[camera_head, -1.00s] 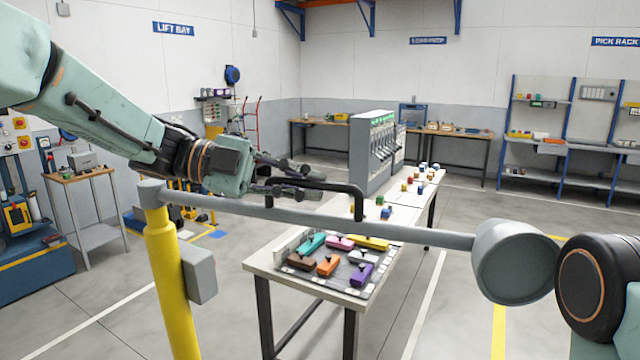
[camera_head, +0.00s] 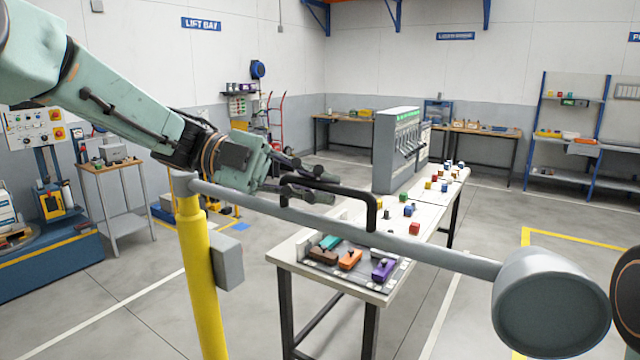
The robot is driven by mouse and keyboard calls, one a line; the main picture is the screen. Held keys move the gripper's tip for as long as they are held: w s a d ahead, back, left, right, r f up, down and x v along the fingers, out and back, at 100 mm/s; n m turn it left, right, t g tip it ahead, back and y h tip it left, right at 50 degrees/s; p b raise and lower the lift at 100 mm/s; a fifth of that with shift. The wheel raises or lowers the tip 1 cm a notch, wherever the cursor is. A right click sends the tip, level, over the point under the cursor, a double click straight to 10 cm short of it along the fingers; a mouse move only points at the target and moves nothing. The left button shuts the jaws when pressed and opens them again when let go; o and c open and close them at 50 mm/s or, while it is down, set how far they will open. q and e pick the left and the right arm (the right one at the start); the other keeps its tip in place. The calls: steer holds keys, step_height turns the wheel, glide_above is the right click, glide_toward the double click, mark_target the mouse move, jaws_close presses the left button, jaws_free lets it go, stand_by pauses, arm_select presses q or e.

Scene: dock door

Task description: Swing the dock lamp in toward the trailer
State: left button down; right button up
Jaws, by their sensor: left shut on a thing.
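The dock lamp has a grey arm (camera_head: 430,250) with a round grey lamp head (camera_head: 552,303) at its right end. The arm joins the top of a yellow post (camera_head: 203,285) at the left. A black handle (camera_head: 374,212) stands up from the arm. My left gripper (camera_head: 300,187) comes in from the upper left and is shut on the left end of the handle. Part of its fingers overlaps the handle. A dark round part of my right arm shows at the right edge; its gripper is not in view.
A white table (camera_head: 290,257) with colored blocks and a tray of several colored pieces stands behind the lamp arm. A grey box (camera_head: 228,262) is fixed to the post. A grey lever cabinet (camera_head: 388,150) stands farther back. Open floor lies at right.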

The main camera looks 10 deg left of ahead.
arm_select(q)
steer(key=shift+s+f, duration=0.15)
steer(key=shift+f, duration=0.1)
stand_by(0.3)
steer(key=c, duration=1.8)
jaws_free()
steer(key=o, duration=0.3)
steer(key=shift+o, duration=0.7)
steer(key=shift+s+r, duration=0.15)
steer(key=shift+r, duration=0.05)
steer(key=shift+a, duration=0.1)
steer(key=v, duration=1.1)
steer(key=shift+w+a, duration=0.25)
